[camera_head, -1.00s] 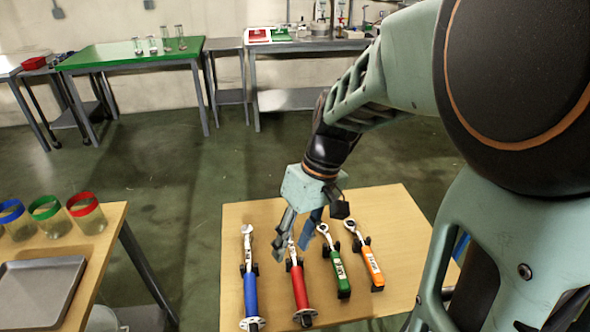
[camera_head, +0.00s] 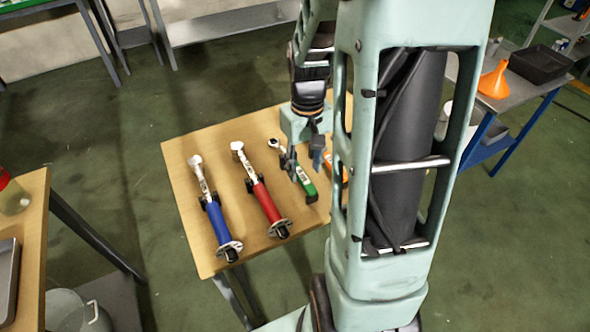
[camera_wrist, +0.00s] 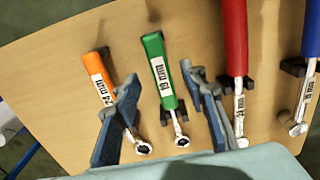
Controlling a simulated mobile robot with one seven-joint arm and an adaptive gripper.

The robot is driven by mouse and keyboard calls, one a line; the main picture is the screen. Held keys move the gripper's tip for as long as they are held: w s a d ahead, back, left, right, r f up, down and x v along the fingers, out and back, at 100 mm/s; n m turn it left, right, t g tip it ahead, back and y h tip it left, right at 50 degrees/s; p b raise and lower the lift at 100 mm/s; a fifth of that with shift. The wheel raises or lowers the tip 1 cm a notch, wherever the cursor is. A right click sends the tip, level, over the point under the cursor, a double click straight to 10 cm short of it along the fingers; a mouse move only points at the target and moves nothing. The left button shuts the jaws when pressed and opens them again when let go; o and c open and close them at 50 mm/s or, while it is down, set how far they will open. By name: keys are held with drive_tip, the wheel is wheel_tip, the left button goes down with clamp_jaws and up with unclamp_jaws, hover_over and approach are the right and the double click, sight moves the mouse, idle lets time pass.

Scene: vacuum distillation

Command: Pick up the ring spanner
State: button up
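Several long-handled tools lie side by side on the wooden table (camera_head: 200,258). The green-handled one (camera_head: 306,186) has a ring head and a "19 mm" label; it also shows in the wrist view (camera_wrist: 155,55). The orange-handled one (camera_wrist: 97,72), labelled "24 mm", also has a ring head and is mostly hidden by my arm in the head view. The red-handled (camera_head: 267,203) and blue-handled (camera_head: 219,219) ones lie to the left. My gripper (camera_head: 305,164) is open above the green tool. In the wrist view its fingers (camera_wrist: 158,75) appear on either side of that tool, with nothing between them held.
Small dark holders support the tools. The red tool lies close to one finger in the wrist view. A second wooden table (camera_head: 32,200) stands at left. A grey bench with an orange funnel (camera_head: 494,80) and black tray (camera_head: 540,64) stands at right.

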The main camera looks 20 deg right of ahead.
sight(304, 178)
wheel_tip(304, 178, down, 6)
drive_tip(key=shift+w+b, duration=0.1)
drive_tip(key=shift+b, duration=0.4)
clamp_jaws()
idle(0.4)
